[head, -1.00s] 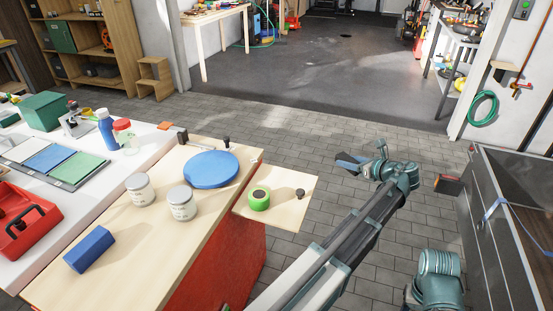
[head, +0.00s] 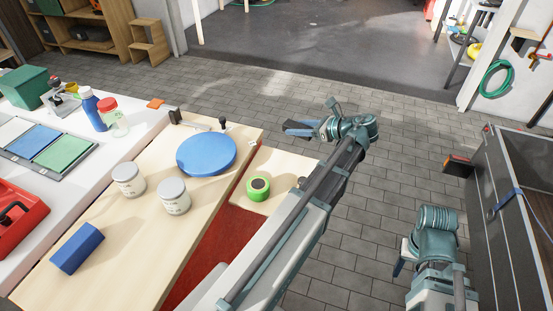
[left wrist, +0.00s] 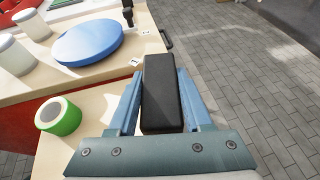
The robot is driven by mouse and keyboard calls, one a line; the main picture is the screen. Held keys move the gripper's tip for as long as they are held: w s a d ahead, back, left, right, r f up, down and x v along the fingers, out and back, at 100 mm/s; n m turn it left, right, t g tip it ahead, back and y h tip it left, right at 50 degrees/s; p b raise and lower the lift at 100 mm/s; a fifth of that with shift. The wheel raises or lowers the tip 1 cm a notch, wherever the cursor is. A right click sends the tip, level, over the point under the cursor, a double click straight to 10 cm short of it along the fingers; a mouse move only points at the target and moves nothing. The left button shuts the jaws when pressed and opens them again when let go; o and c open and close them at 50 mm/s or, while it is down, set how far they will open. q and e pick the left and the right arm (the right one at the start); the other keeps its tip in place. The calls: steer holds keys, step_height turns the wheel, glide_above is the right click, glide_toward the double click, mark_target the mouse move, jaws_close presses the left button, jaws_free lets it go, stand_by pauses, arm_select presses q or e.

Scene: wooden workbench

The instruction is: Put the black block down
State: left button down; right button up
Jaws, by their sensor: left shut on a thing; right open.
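The black block (left wrist: 161,92) is between the two blue fingers of my left gripper (left wrist: 162,98) in the left wrist view. My left gripper (head: 302,128) is shut on it. In the head view this gripper is over the floor, just right of the workbench (head: 105,262), and the block is hard to make out there. In the left wrist view the block hangs near the bench's edge, apart from the blue disc. My right gripper (head: 399,263) is low at the right over the floor, open and mostly hidden by its own arm.
On the bench are a blue round disc (head: 207,154), two white-lidded jars (head: 128,180) (head: 174,197) and a blue block (head: 77,248). A green tape roll (head: 258,187) sits on the lower side board (head: 283,163). A grey drawer cabinet (head: 510,215) stands at the right.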

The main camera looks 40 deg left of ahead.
arm_select(q)
steer(key=s+a+n+g, duration=0.2)
steer(key=s+a+g, duration=0.1)
steer(key=s, duration=0.4)
steer(key=b, duration=0.6)
glide_above(276, 162)
step_height(276, 162, down, 5)
steer(key=shift+a+f, duration=0.1)
steer(key=shift+f, duration=0.1)
steer(key=shift+f, duration=0.1)
step_height(276, 162, down, 4)
steer(key=b, duration=0.3)
steer(key=shift+r+b, duration=0.25)
steer(key=shift+b, duration=0.05)
steer(key=shift+f, duration=0.2)
steer(key=shift+c, duration=1.6)
jaws_free()
steer(key=shift+r, duration=0.1)
steer(key=shift+r, duration=0.1)
